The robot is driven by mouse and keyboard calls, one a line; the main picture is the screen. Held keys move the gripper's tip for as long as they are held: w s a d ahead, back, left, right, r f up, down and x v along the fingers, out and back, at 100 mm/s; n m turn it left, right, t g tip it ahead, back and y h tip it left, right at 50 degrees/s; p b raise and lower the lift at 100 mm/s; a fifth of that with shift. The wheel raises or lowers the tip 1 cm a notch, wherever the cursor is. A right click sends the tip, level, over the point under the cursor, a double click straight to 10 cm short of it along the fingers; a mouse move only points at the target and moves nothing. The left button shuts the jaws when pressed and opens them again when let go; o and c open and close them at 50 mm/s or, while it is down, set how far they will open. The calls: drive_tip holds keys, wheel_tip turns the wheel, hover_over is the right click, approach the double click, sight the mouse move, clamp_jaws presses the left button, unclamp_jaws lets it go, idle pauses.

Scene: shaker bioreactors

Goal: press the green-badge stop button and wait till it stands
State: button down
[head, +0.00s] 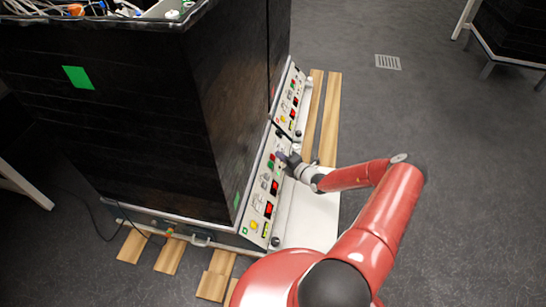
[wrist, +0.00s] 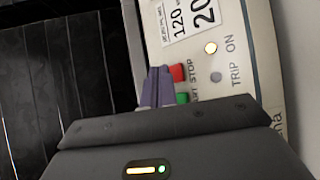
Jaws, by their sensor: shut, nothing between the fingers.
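The black shaker cabinet with a green badge (head: 78,77) stands at the left in the head view. Its control panel (head: 250,217) runs along its right side. In the wrist view the red STOP button (wrist: 178,72) sits on the pale panel, with a green button (wrist: 182,98) below it. My gripper (wrist: 157,72) is shut and empty, its fingertips just left of the red button. Contact with the button cannot be told. In the head view my gripper (head: 281,156) is at the panel's far end. The ON lamp (wrist: 211,48) glows; the TRIP lamp (wrist: 216,78) looks dark.
A second panel (head: 290,103) continues beyond the near one. Wooden slats (head: 329,120) lie on the floor by the cabinets. A cable (head: 95,222) trails at the left. Another dark unit (head: 510,30) stands at the top right. Grey floor is open at the right.

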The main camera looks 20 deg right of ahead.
drive_tip(key=s+d+r+p, duration=0.2)
drive_tip(key=d+r, duration=0.1)
drive_tip(key=shift+r, duration=0.15)
idle(0.5)
drive_tip(key=shift+s, duration=0.1)
idle(0.5)
